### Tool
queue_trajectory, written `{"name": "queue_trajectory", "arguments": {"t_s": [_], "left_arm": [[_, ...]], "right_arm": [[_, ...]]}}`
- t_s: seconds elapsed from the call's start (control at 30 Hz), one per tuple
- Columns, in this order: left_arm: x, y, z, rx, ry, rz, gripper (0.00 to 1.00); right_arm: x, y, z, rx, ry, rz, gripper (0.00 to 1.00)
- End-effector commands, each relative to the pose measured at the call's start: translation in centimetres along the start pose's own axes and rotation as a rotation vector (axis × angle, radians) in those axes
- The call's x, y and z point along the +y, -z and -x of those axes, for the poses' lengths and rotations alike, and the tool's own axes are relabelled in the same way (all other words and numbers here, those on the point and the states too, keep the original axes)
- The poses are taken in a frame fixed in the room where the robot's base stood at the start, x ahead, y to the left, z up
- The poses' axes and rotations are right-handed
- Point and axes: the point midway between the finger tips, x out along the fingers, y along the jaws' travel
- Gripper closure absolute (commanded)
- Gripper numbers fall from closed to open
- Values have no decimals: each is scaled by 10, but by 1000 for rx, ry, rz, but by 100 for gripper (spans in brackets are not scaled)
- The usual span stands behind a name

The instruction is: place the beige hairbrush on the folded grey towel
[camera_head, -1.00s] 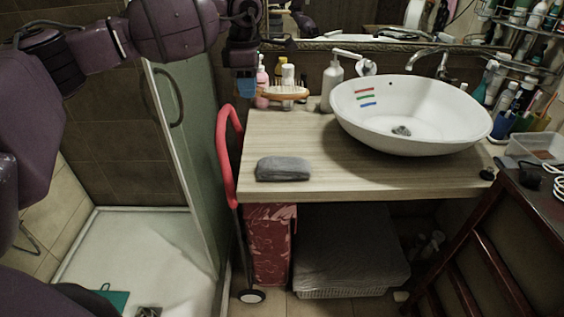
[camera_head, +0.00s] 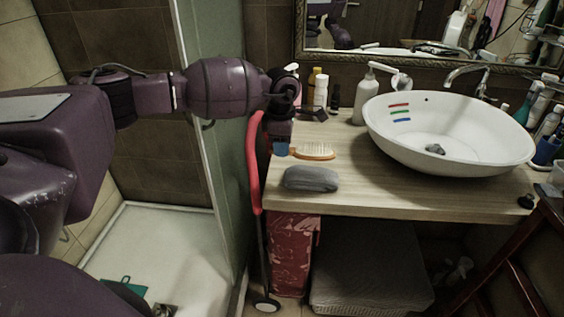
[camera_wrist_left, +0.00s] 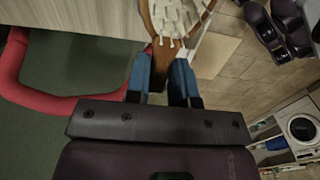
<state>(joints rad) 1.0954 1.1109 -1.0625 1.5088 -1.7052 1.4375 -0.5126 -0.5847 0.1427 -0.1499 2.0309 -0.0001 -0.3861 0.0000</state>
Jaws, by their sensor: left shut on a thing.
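The beige hairbrush (camera_head: 315,152) is held by its handle in my left gripper (camera_head: 283,148), bristles facing up, its head pointing right. In the left wrist view, the hairbrush (camera_wrist_left: 176,18) shows its pale bristles at the top, and its handle sits between the blue fingertips of my left gripper (camera_wrist_left: 162,82). The folded grey towel (camera_head: 311,180) lies near the front left of the wooden counter. In the head view the brush appears just above and behind the towel, apart from it. My right gripper is not in view.
The white basin (camera_head: 450,150) stands on the counter (camera_head: 400,195) to the right. A soap dispenser (camera_head: 365,100) and several bottles (camera_head: 320,92) stand at the back. A red handle (camera_head: 253,165) rises beside the counter's left edge. The counter between towel and basin is clear.

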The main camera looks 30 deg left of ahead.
Motion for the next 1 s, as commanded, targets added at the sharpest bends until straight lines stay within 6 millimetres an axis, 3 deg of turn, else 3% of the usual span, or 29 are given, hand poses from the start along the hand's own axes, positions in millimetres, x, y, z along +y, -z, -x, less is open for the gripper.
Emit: {"name": "queue_trajectory", "arguments": {"t_s": [0.33, 0.8, 0.83, 0.97, 1.0], "left_arm": [[-1, 0, -50, 2, 4, 0, 100], [0, 1, -58, 1, 1, 0, 100], [0, 1, -57, 1, 0, 0, 73], [0, 1, -57, 1, 0, 0, 53], [0, 1, -56, 1, 0, 0, 52]], "right_arm": [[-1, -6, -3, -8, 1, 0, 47], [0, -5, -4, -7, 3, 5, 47], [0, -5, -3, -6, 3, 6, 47], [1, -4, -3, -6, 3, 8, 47], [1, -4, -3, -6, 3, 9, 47]]}}
